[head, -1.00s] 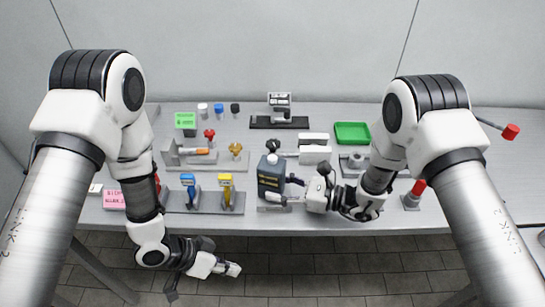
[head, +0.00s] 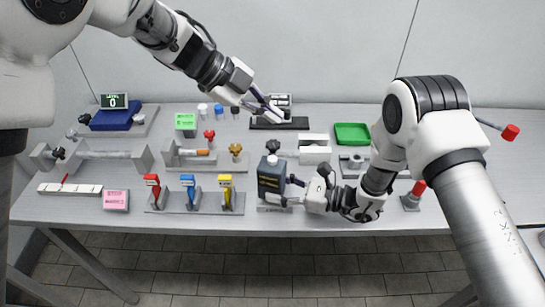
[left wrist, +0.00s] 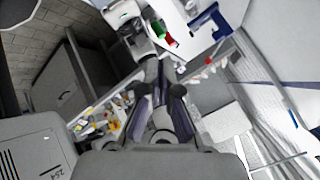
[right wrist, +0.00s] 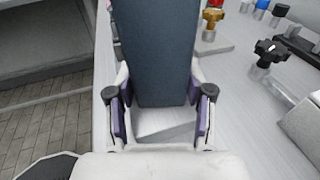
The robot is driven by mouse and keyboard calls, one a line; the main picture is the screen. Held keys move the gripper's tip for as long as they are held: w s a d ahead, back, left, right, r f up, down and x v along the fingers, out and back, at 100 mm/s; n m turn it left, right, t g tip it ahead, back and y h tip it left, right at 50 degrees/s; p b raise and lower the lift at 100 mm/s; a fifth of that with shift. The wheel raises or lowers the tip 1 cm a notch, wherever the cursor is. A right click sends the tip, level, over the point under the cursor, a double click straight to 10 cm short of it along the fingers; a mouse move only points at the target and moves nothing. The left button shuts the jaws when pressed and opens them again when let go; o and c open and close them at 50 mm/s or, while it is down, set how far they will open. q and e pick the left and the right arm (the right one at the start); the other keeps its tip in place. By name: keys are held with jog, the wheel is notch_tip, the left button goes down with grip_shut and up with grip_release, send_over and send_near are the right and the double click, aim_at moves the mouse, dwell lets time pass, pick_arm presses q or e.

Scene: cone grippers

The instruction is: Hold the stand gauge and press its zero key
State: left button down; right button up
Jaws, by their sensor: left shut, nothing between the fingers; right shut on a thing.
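The stand gauge (head: 271,180) is a dark blue-grey upright box with a light key on its top, near the table's front edge at mid-picture. My right gripper (head: 284,193) is shut on it from the right. In the right wrist view the gauge body (right wrist: 155,50) stands between the two purple-padded fingers, and its top is out of frame. My left gripper (head: 276,112) is shut and empty, in the air above and behind the gauge in the head view. The left wrist view shows its fingers (left wrist: 163,112) too, but I cannot make out the gauge there.
A black-based device (head: 279,123) stands at the back, partly behind my left gripper. A white block (head: 315,155) and a black knob (head: 277,145) are close to the gauge. Red, blue and yellow handles stand on a plate (head: 205,209) to the left. A green tray (head: 352,132) is at right.

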aim_at(270, 159)
pick_arm(q)
jog(key=shift+f, duration=0.1)
jog(key=shift+f, duration=4.4)
jog(key=shift+f, duration=0.1)
jog(key=shift+f, duration=0.3)
jog(key=shift+f, duration=0.4)
jog(key=shift+r, duration=0.85)
jog(key=shift+r, duration=0.1)
